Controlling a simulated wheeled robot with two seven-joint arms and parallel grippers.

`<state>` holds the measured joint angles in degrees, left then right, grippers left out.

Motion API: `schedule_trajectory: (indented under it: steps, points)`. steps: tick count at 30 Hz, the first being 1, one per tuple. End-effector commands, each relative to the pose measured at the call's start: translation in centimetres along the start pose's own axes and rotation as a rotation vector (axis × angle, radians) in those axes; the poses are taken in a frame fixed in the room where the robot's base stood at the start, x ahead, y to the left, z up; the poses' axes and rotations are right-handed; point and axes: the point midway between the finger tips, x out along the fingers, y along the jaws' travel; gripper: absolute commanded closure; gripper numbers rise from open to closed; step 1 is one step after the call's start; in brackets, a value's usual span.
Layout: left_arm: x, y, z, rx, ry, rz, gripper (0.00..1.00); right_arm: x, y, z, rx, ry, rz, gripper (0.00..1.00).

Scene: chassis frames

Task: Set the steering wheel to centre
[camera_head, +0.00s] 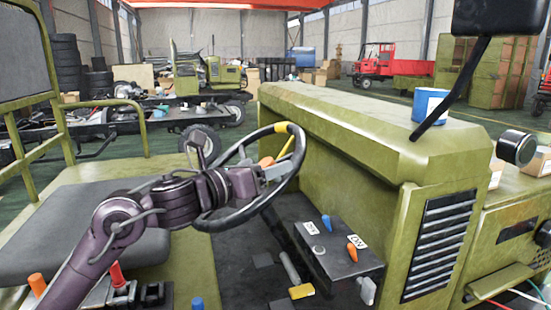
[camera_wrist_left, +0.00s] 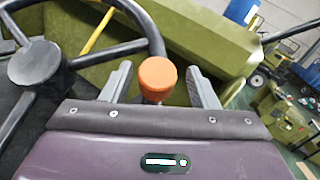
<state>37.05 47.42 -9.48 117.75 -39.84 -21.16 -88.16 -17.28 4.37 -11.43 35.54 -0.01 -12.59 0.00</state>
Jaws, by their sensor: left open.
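The black steering wheel (camera_head: 298,158) stands tilted in front of the seat, with a yellow mark (camera_head: 289,128) on its upper right rim. In the left wrist view the wheel's hub and spokes (camera_wrist_left: 35,62) show at the upper left. An orange knob (camera_head: 266,162) sits at the wheel's rim. My left gripper (camera_head: 276,168) reaches over the wheel and is open. In the left wrist view the knob (camera_wrist_left: 157,78) stands between its two grey fingers, with gaps on both sides. The arm hides part of the wheel. My right gripper is not in view.
A control box (camera_head: 338,250) with blue and orange levers stands below right of the wheel. A yellow stalk (camera_wrist_left: 98,31) lies behind the wheel. The green hood (camera_head: 350,120) bears a blue-white can (camera_head: 429,106). The seat (camera_head: 75,225) is at the left.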

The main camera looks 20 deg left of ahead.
Motion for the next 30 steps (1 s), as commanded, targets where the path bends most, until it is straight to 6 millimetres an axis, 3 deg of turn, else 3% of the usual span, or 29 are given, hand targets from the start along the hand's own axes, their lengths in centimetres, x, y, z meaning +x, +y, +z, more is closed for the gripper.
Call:
schedule_trajectory:
  steps: [6,15,27,30]
  points:
    - [2.1,0.0,0.1,-0.001,0.0,0.0,0.46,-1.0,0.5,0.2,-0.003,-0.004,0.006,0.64]
    - [2.3,0.1,-0.1,0.001,0.0,0.002,0.47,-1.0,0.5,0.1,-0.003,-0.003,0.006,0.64]
    - [2.3,0.1,-0.1,0.0,0.001,0.002,1.0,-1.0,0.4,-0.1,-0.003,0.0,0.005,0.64]
    - [2.3,0.1,-0.1,0.0,0.001,0.002,1.0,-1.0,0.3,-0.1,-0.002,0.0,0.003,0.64]
